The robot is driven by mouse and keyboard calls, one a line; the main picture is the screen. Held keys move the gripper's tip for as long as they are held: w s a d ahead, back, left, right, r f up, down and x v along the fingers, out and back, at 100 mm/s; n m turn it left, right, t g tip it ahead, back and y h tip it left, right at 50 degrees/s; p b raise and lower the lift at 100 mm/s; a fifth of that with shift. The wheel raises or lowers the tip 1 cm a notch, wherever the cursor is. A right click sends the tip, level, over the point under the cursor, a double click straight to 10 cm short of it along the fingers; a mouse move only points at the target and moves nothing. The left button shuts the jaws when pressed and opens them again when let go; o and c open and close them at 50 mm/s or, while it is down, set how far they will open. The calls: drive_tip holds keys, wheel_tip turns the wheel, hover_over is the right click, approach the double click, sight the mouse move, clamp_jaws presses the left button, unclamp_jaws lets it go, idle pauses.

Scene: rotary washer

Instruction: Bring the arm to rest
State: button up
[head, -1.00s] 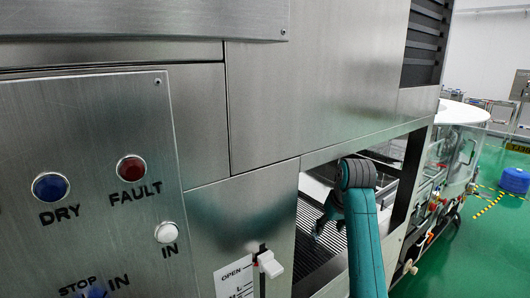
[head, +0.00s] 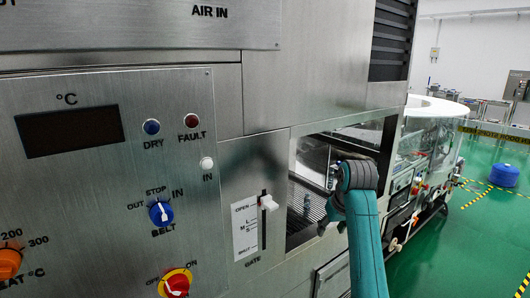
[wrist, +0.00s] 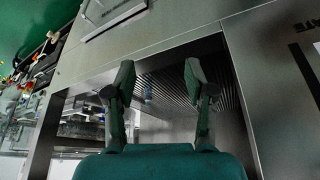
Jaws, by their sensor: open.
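My arm, teal with a dark grey wrist joint, stands in front of the machine's opening at the right of the head view. My gripper (wrist: 160,85) shows in the wrist view with its two fingers spread apart and nothing between them. Its fingers lie before the ribbed belt (wrist: 188,72) inside the opening. In the head view the belt (head: 308,205) shows through the opening, and the gripper is mostly hidden behind the arm's wrist. A small bluish, clear item (wrist: 148,91) stands by the belt, beyond the fingers.
The steel machine front carries a gate lever (head: 268,203), a blue belt knob (head: 161,211), a red-yellow switch (head: 175,284) and an orange heat knob (head: 9,262). A clear-walled machine (head: 430,145) stands beyond. Green floor (head: 465,240) at right is open, with a blue drum (head: 503,174).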

drive_tip(key=s+f+t, duration=0.1)
drive_tip(key=s+f, duration=0.3)
drive_tip(key=f, duration=0.7)
drive_tip(key=s+f+t, duration=0.1)
drive_tip(key=s+f, duration=0.4)
drive_tip(key=f, duration=0.7)
drive_tip(key=s+f+m+t, duration=0.1)
drive_tip(key=s+f, duration=0.5)
drive_tip(key=s, duration=0.2)
drive_tip(key=s+f+t, duration=0.2)
drive_tip(key=s+f, duration=0.3)
drive_tip(key=s, duration=0.3)
drive_tip(key=s+r+t, duration=0.2)
drive_tip(key=s, duration=1.9)
drive_tip(key=s+r+m+t, duration=0.1)
drive_tip(key=s+r+t, duration=0.2)
drive_tip(key=s+r, duration=1.2)
drive_tip(key=shift+s+a+h, duration=0.35)
drive_tip(key=shift+s+h, duration=0.05)
drive_tip(key=shift+s, duration=0.55)
